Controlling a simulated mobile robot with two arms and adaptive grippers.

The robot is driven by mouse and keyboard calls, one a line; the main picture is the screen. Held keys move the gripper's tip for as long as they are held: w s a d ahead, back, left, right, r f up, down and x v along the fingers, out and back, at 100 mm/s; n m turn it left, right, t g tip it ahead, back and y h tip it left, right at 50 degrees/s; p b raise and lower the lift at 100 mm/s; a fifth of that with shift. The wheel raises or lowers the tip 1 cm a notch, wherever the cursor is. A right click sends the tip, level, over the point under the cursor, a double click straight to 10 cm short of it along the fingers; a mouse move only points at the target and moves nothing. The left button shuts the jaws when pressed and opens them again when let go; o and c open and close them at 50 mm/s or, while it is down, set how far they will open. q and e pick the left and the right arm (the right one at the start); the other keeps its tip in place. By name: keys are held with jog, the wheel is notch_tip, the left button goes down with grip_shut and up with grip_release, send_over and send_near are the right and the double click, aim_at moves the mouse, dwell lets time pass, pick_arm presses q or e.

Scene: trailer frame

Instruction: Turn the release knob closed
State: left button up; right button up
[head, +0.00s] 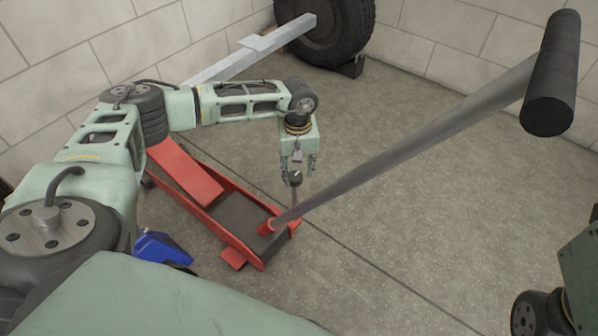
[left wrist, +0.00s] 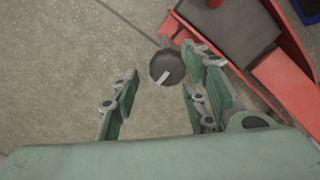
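The release knob (head: 295,178) is a dark round knob on a thin rod at the handle end of the red floor jack (head: 190,172). In the left wrist view the knob (left wrist: 167,67) shows a white mark on its face. My left gripper (head: 298,176) points down over it. The left wrist view shows the gripper (left wrist: 160,75) open, with the knob near the tips and between the finger lines. Clear floor shows between the knob and the left finger. Contact with the right finger cannot be told. My right gripper is out of view.
The jack's long grey handle (head: 420,140) with a black grip (head: 553,75) slants up to the right, close beside my left gripper. A trailer bar (head: 250,52) and a tire (head: 330,30) stand behind. A blue object (head: 160,248) lies left of the jack.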

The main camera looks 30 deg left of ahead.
aim_at(298, 176)
pick_arm(q)
notch_tip(298, 176, up, 10)
jog(key=shift+r, duration=0.2)
jog(key=shift+s+d+f, duration=0.1)
dwell(0.5)
